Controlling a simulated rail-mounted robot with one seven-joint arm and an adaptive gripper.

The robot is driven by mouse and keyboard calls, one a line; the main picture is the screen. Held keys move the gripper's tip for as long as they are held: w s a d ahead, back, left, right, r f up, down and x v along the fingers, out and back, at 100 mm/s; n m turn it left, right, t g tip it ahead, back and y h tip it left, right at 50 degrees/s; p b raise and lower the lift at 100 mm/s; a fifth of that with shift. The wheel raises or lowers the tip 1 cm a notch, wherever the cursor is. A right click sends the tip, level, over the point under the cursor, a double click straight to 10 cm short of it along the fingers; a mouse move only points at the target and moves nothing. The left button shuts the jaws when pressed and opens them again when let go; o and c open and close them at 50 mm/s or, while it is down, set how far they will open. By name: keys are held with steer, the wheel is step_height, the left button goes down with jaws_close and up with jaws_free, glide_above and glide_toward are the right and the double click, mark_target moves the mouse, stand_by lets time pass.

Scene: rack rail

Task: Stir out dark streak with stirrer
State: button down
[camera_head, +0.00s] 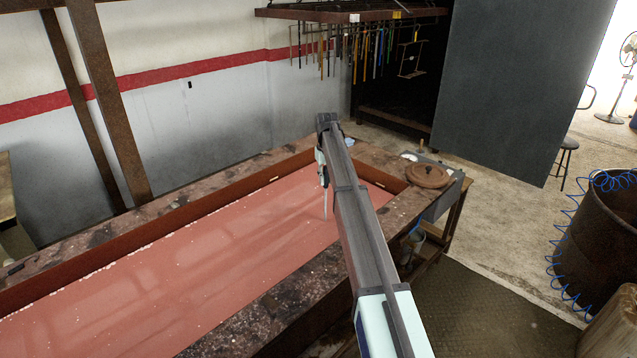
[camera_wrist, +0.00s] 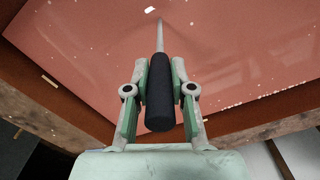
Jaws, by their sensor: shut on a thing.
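My gripper (camera_head: 322,168) is shut on the stirrer and hangs over the far end of the tank. In the wrist view, its two green-grey fingers (camera_wrist: 160,66) clasp the black handle (camera_wrist: 160,105) from both sides. The stirrer's thin pale rod (camera_head: 325,203) points down toward the pinkish-red liquid (camera_head: 180,270); I cannot tell whether its tip is in it. The long tank (camera_head: 280,316) has a dark, stained rim. The liquid shows faint, slightly darker bands and white flecks along its edges. No distinct dark streak stands out, and my arm hides part of the surface.
A round brown lid (camera_head: 427,176) lies by the tank's right end. Tools hang from an overhead rack (camera_head: 350,14) at the back. A large grey panel (camera_head: 515,90) stands behind. A rusty barrel (camera_head: 600,240) with a blue coiled hose is at right. Posts (camera_head: 110,110) rise at left.

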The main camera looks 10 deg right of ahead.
steer(key=s+a+p, duration=0.1)
steer(key=s+a, duration=0.8)
steer(key=a, duration=0.5)
steer(key=w+d, duration=0.5)
steer(key=d, duration=0.3)
stand_by(0.6)
steer(key=shift+d+r+p, duration=0.1)
steer(key=shift+r+p, duration=0.05)
steer(key=shift+p, duration=0.15)
step_height(320, 180, up, 16)
steer(key=p, duration=0.4)
steer(key=shift+p, duration=0.4)
stand_by(3.4)
